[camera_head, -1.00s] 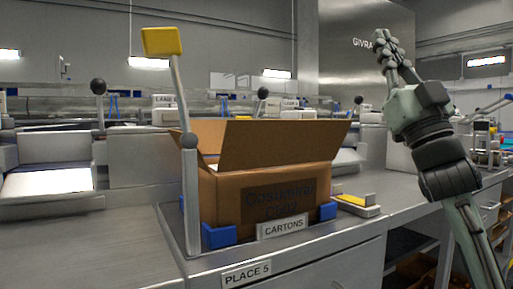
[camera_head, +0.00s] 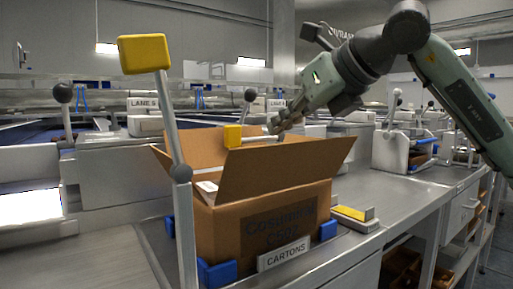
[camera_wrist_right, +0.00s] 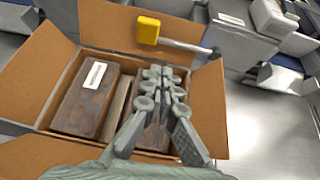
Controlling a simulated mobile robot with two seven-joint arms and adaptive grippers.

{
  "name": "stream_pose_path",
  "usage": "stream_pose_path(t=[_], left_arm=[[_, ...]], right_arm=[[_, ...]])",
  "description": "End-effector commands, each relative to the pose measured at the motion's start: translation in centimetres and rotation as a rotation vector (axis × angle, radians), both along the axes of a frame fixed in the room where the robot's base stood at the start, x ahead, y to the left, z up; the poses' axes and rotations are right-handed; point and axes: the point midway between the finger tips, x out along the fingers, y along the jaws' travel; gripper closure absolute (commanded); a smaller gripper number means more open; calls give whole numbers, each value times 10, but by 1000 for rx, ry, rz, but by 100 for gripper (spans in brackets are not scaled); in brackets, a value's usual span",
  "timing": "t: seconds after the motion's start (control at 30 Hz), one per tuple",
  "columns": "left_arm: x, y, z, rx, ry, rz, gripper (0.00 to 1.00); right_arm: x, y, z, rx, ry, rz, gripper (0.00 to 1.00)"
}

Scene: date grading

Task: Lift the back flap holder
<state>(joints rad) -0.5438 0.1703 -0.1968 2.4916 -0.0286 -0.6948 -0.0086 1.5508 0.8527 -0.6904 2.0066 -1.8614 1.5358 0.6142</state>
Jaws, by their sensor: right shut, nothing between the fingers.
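The back flap holder shows as a yellow pad (camera_head: 233,136) on a grey rod behind the open carton (camera_head: 215,245). In the right wrist view its yellow pad (camera_wrist_right: 148,30) lies over the back flap, with the rod running right to a dark pivot. My right gripper (camera_head: 274,126) is over the back of the carton, close to the rod. In the wrist view the closed fingers (camera_wrist_right: 165,74) are just below the rod, empty; whether they touch it I cannot tell. My left gripper is out of view.
Another holder with a yellow pad (camera_head: 143,53) stands raised at the carton's left front. Blue corner blocks (camera_head: 217,274) surround the carton base. Dark brown packs (camera_wrist_right: 90,98) lie inside. A low yellow-topped holder (camera_head: 352,214) lies to the right. The carton's flaps stand open.

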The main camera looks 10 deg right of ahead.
Motion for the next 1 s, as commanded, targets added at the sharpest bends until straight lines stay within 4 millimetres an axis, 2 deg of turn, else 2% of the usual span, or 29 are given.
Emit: stream_pose_path(t=[0.1,0.47,1.0], left_arm=[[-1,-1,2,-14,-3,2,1],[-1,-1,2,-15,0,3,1],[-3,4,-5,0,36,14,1]], right_arm=[[1,-10,2,-19,-8,-43,100],[5,-7,-1,-17,-5,-40,100],[72,21,-43,-16,-4,-38,100]])
